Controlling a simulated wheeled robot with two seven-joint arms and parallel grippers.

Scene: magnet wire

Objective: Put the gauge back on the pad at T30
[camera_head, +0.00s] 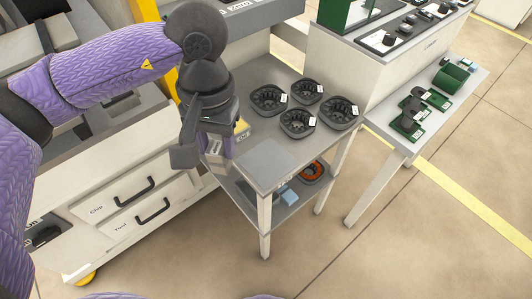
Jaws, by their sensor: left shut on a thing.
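My left gripper (202,155) points down in front of the left edge of the small grey side table (262,98). It is shut on a small pale grey thing (220,148), which looks to be the gauge; the fingers hide part of it. A yellow block with a small label (241,128) shows just right of the gripper at the table's left edge; its lettering is too small to read surely. A pale square pad (268,160) lies bare on the table's near corner, right of the gripper. My right gripper is out of view.
Several black round holders (298,123) with white tags stand on the side table's top. Its lower shelf holds an orange ring (312,170) and a blue piece (288,196). A white drawer cabinet (130,205) stands left; a bench with green parts (452,78) stands right.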

